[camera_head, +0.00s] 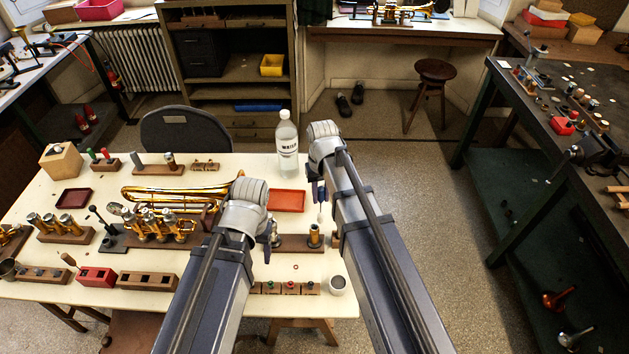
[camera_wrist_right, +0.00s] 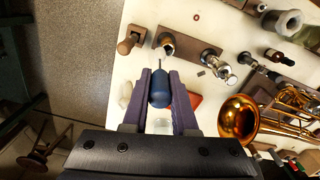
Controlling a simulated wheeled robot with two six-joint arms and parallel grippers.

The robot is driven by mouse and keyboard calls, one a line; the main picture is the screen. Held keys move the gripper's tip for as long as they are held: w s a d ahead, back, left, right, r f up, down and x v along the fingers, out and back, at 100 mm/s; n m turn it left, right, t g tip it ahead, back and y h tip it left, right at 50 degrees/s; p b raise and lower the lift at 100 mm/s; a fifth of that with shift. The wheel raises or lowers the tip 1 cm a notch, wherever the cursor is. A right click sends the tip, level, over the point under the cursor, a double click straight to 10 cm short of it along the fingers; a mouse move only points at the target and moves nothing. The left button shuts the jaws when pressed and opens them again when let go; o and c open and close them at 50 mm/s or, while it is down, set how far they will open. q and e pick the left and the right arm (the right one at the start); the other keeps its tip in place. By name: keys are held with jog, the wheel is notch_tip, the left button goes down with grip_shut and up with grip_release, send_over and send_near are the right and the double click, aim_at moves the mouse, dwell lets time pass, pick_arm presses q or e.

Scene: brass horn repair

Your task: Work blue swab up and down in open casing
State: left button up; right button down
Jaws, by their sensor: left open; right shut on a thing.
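My right gripper (camera_head: 320,196) is shut on the blue swab (camera_wrist_right: 160,90), which shows as a rounded blue handle between the purple fingers in the right wrist view. Its thin rod ends in a pale tip (camera_head: 321,212). The tip appears close above the mouth of the open brass casing (camera_head: 314,236); I cannot tell whether any of it is inside. This casing stands upright on a wooden block and also shows in the right wrist view (camera_wrist_right: 168,43). My left gripper (camera_head: 270,238) is open beside the block's left end, by a second casing (camera_wrist_right: 222,70); the arm partly hides that end.
An orange tray (camera_head: 287,201) and a water bottle (camera_head: 287,145) stand behind the block. A brass trumpet (camera_head: 150,194) lies left of my left arm. A grey cup (camera_head: 337,285) and a wooden rack (camera_head: 285,288) are at the front edge. A small red ring (camera_head: 295,267) lies between.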

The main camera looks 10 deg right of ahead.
pick_arm(q)
jog(key=shift+f+b, duration=0.85)
jog(key=shift+b, duration=0.65)
pick_arm(e)
jog(key=shift+w+a+f, duration=0.3)
jog(key=shift+a+f, duration=0.6)
pick_arm(q)
jog(key=shift+f+b, duration=1.25)
pick_arm(e)
jog(key=shift+f, duration=1.2)
pick_arm(q)
jog(key=shift+f, duration=0.1)
pick_arm(e)
jog(key=shift+f, duration=0.1)
dwell(1.0)
